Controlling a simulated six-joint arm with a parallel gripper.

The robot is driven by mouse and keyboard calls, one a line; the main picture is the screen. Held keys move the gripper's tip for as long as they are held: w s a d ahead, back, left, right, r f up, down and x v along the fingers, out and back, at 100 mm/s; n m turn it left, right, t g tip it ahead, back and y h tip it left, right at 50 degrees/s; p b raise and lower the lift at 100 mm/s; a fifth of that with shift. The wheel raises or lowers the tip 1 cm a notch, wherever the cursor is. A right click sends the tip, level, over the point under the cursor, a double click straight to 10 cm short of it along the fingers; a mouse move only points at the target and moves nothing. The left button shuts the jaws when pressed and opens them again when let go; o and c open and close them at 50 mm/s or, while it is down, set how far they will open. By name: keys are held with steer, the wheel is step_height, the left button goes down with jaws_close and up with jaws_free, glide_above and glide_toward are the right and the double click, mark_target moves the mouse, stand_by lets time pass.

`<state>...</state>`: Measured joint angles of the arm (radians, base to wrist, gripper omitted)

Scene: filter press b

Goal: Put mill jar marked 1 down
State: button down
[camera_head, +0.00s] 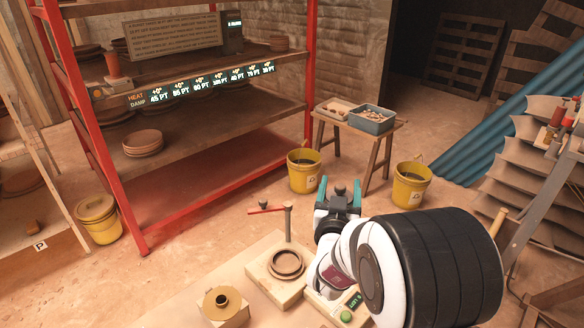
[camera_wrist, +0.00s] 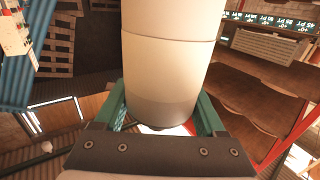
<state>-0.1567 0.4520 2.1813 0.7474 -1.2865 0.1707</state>
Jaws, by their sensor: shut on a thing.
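My gripper (camera_head: 338,198) is held out above the far end of the workbench, its teal fingers pointing away from the body camera. In the wrist view its green fingers (camera_wrist: 160,118) are shut on a cream cylindrical jar (camera_wrist: 168,60) with a greyish band at the near end. The jar fills the middle of that view. No number shows on the visible side, so I cannot read its mark. In the head view the jar is mostly hidden by my gripper and wrist; only a small dark knob shows between the fingers.
Beyond are a red-framed shelf (camera_head: 190,200), yellow buckets (camera_head: 304,170) and a stool (camera_head: 375,150).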

step_height(320, 180, down, 7)
steer(key=m+h, duration=0.1)
steer(key=shift+r+h, duration=0.2)
steer(key=shift+h, duration=0.1)
steer(key=shift+w+a+f, duration=0.65)
steer(key=shift+a+f, duration=1.1)
steer(key=shift+a, duration=0.1)
steer(key=shift+w+a+f, duration=0.65)
steer(key=shift+a+f, duration=1.1)
steer(key=shift+a, duration=0.1)
steer(key=shift+w+a+f, duration=0.65)
steer(key=shift+a+f, duration=1.1)
steer(key=shift+a, duration=0.1)
steer(key=shift+f, duration=0.1)
steer(key=shift+f, duration=0.1)
jaws_free()
